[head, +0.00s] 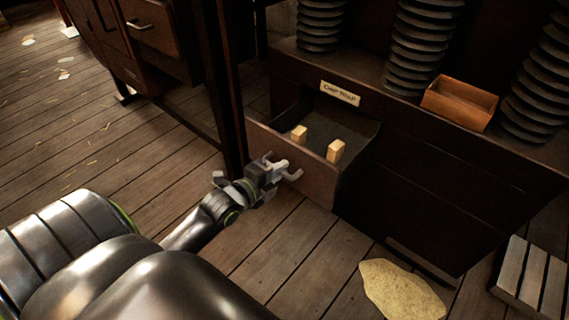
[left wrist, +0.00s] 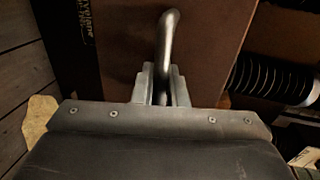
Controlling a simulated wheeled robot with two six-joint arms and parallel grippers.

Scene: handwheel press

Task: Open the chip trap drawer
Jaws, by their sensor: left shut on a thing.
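The chip trap drawer (head: 300,165) stands pulled out from the dark cabinet, below a pale label reading "CHIP TRAP" (head: 339,93). Two small light wooden blocks (head: 299,133) (head: 336,151) show inside it. My left gripper (head: 276,170) is at the drawer's front face, shut on its metal handle (head: 293,175). In the left wrist view the curved handle (left wrist: 169,35) passes between the two fingers (left wrist: 161,88), with the brown drawer front (left wrist: 115,50) behind. My right gripper is not in view.
A small open wooden box (head: 459,103) sits on the ledge among large dark screws (head: 412,45). A dark post (head: 222,90) stands left of the drawer. A pale flat sack-like thing (head: 400,290) and a slatted grey piece (head: 533,280) lie on the plank floor at the lower right.

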